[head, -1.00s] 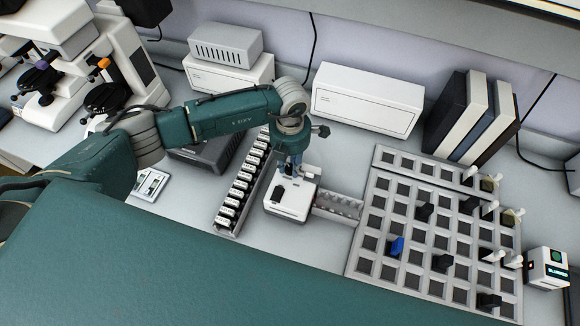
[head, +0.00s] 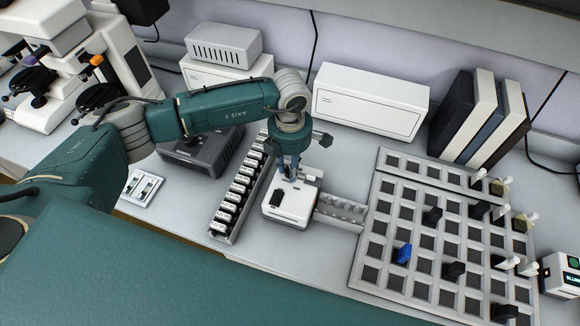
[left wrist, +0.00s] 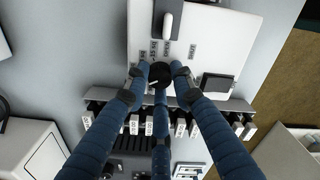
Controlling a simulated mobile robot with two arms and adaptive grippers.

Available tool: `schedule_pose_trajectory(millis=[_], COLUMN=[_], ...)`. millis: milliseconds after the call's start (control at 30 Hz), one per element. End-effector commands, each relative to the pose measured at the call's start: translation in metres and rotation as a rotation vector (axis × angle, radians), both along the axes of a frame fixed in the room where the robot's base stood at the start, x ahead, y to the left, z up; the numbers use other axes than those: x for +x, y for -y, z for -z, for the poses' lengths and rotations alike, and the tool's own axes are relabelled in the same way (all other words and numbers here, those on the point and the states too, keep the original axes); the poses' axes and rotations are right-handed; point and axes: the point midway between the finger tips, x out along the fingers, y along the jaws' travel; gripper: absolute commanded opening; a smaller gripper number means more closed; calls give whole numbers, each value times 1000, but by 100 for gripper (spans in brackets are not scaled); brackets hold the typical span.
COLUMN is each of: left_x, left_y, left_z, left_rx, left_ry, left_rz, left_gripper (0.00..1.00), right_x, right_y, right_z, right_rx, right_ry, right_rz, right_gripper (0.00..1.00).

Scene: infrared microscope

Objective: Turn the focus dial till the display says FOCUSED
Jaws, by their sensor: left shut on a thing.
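My left gripper (head: 289,174) points down at a white box (head: 283,212) with a black block on top, in the middle of the bench. In the left wrist view its blue fingers (left wrist: 160,80) are shut around a round black dial (left wrist: 161,70) with a white pointer mark. Small printed labels surround the dial on the white panel (left wrist: 210,50). The fingers hide part of the dial. A small display box (head: 566,276) stands at the right edge of the head view. Its lit text is cut off and starts like "BLUR". My right gripper is not in view.
A labelled slide rack (head: 240,196) stands close left of the white box, and a grey slotted strip (head: 340,212) adjoins its right. A large gridded tray (head: 366,250) holding several small parts fills the right. Microscopes (head: 50,75) stand at far left.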

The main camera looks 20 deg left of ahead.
Motion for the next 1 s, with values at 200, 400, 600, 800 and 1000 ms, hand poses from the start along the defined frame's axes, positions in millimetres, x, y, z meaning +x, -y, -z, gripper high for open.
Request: schedule_pose_trajectory(millis=[200, 400, 600, 800, 1000], left_x=[2, 1, 1, 3, 2], left_y=[0, 0, 0, 0, 0], left_z=[-2, -1, -6, -39, -83], left_rx=[-1, -1, 0, -2, -1], left_ry=[3, 2, 3, 8, 7], left_rz=[-2, -2, -2, -2, -2], left_gripper=[38, 43, 43, 43, 43], right_x=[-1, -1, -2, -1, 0], right_y=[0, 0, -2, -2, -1], right_z=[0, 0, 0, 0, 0], right_rx=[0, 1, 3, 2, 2], right_ry=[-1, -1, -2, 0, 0], right_rz=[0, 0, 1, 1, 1], right_gripper=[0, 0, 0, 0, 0])
